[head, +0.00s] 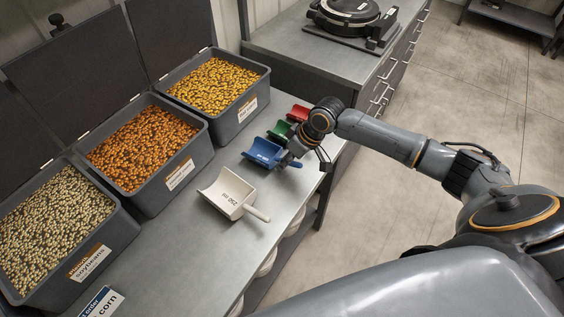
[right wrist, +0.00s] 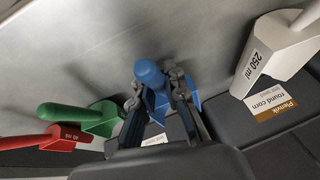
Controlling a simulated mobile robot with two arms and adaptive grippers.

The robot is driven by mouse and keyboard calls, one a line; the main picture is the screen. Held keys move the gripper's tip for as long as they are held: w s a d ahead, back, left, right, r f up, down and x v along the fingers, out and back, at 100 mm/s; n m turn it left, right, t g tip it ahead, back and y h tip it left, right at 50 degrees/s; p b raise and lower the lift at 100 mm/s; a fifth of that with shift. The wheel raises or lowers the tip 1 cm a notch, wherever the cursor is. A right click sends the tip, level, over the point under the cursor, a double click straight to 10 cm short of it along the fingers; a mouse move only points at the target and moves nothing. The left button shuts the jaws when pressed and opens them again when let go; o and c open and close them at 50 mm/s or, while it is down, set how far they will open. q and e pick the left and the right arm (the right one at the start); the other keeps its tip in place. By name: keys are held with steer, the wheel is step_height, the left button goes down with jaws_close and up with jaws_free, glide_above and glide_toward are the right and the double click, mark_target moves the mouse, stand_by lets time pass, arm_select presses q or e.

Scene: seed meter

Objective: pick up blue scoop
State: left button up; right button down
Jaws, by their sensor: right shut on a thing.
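The blue scoop (head: 263,152) is in the row of scoops along the counter, between the white and green ones. My right gripper (head: 294,151) is at its handle end. In the right wrist view the fingers of my right gripper (right wrist: 156,88) are closed on either side of the blue scoop's handle (right wrist: 148,72), with part of the blue bowl showing behind. Whether the scoop touches the counter or hangs just above it I cannot tell. My left gripper is not in view.
A white 250 ml scoop (head: 228,194) lies nearest; a green scoop (head: 281,131) and a red scoop (head: 299,113) lie beyond. Open bins of soybeans (head: 52,232), orange seed (head: 150,150) and yellow corn (head: 213,86) line the counter's back. A black round device (head: 348,14) stands on the far counter.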

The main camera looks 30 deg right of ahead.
step_height(320, 180, up, 2)
steer(key=shift+r+b, duration=0.25)
steer(key=shift+b, duration=0.3)
steer(key=s+a+r+b, duration=0.2)
steer(key=s+a+r, duration=0.2)
steer(key=s+r, duration=0.5)
steer(key=s, duration=0.4)
steer(key=shift+s+r, duration=0.2)
steer(key=shift+r, duration=0.15)
steer(key=c, duration=2)
jaws_free()
steer(key=shift+c, duration=0.2)
jaws_close()
